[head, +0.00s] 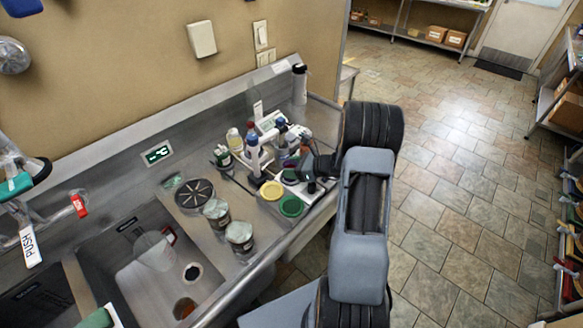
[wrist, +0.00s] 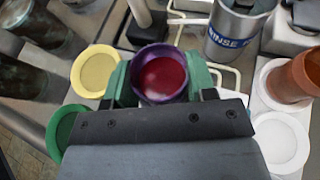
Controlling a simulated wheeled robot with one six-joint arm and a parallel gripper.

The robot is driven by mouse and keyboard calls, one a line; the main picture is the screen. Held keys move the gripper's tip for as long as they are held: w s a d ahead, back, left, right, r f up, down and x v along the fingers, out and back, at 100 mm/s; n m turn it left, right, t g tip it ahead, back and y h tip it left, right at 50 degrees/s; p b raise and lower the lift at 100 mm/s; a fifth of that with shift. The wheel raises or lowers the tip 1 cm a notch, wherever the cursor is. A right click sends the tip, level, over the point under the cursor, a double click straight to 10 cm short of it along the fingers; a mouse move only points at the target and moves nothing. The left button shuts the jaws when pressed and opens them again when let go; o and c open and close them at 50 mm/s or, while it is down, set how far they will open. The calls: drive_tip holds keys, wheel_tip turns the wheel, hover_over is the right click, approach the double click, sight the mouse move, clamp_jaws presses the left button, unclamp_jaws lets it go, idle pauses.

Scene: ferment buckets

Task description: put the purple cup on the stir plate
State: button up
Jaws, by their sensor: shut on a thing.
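The purple cup (wrist: 161,72) holds dark red contents and sits upright between the green fingers of my gripper (wrist: 162,82) in the wrist view. My gripper is shut on it. In the head view my gripper (head: 305,172) is over the crowded right end of the steel counter, partly hidden by my arm, and the cup is too small there to make out clearly. I cannot pick out the stir plate for certain; a white device (head: 268,122) stands behind the bottles at the back of the counter.
A yellow disc (wrist: 96,70), a green disc (wrist: 66,128) and a white disc (wrist: 282,142) lie around my gripper. A metal cup marked RINSE (wrist: 236,28) and a brown cup (wrist: 298,76) stand close by. Jars (head: 239,236) and a sink (head: 150,265) are to the left.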

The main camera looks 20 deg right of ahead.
drive_tip(key=shift+f, duration=0.2)
drive_tip(key=o, duration=1)
drive_tip(key=shift+r, duration=0.15)
